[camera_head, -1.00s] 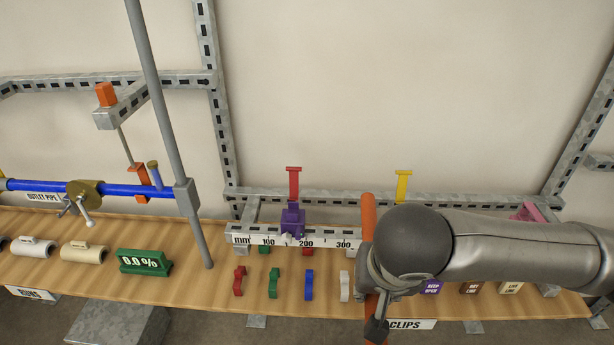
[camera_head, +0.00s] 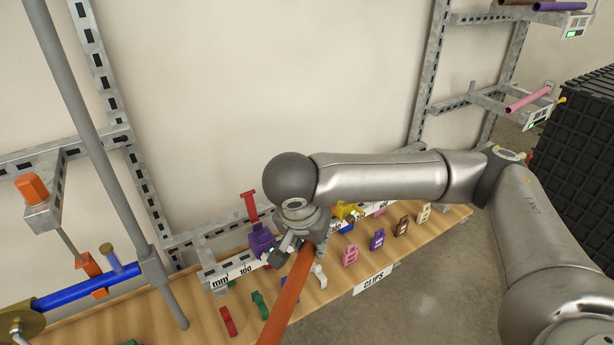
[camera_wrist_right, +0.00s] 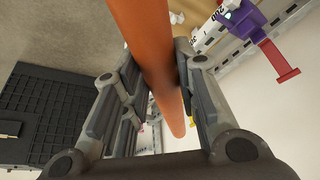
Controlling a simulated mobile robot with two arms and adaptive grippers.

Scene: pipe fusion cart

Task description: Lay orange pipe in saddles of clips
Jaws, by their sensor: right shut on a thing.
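The orange pipe (camera_head: 288,298) is in my right gripper (camera_head: 298,243), which is shut on it. The pipe slants down and toward the bottom of the head view, above the bench, and its lower end is cut off by the frame. In the right wrist view the pipe (camera_wrist_right: 147,40) runs between both fingers (camera_wrist_right: 160,95). Small upright clips stand on the bench near the pipe: a red one (camera_head: 228,321), a green one (camera_head: 259,305) and a white one (camera_head: 320,276). The blue clip is mostly hidden by the pipe. My left gripper is not in view.
A white ruler (camera_head: 228,275) with a purple slider (camera_head: 262,240) and red T-shaped piece (camera_head: 249,206) lies behind the clips. Coloured tags, including a purple one (camera_head: 377,240), stand to the right. A grey upright rod (camera_head: 95,150) and blue pipe (camera_head: 88,287) are at left.

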